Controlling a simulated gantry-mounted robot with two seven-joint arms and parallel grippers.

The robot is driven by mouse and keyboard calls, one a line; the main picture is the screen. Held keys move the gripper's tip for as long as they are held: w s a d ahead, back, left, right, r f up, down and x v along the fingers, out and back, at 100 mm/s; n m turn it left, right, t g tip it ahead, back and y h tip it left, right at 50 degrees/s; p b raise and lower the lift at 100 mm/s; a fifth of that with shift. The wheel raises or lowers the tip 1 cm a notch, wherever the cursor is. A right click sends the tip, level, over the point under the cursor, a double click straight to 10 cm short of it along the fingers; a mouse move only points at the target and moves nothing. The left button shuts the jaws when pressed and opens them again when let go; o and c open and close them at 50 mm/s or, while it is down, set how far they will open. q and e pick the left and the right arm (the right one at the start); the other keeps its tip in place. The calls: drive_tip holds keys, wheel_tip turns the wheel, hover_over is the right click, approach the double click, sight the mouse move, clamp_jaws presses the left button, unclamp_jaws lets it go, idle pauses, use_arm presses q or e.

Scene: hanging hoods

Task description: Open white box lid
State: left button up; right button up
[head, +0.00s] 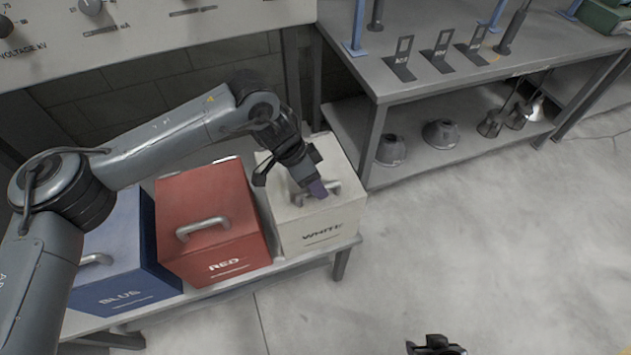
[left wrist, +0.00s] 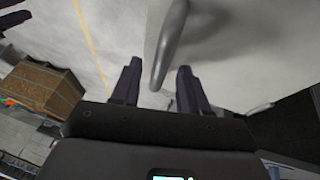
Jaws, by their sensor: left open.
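The white box (head: 322,228) stands at the right end of a low bench, with "WHITE" on its front. Its lid looks shut, and the grey lid handle (head: 299,198) is partly hidden by my gripper. My left gripper (head: 320,189) is over the lid at the handle. In the left wrist view the handle (left wrist: 170,45) reaches down to the gap between the two open dark fingers of my left gripper (left wrist: 160,88); whether they touch it I cannot tell. Part of what looks like my right gripper (head: 435,346) shows at the bottom edge of the head view, its jaws unclear.
A red box (head: 222,240) and a blue box (head: 118,260) stand left of the white box. A grey table (head: 450,75) with lamp hoods (head: 440,132) on its lower shelf is behind right. The floor (head: 470,230) on the right is clear.

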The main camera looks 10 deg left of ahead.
drive_tip(key=shift+d, duration=0.1)
use_arm(q)
clamp_jaws()
idle(0.3)
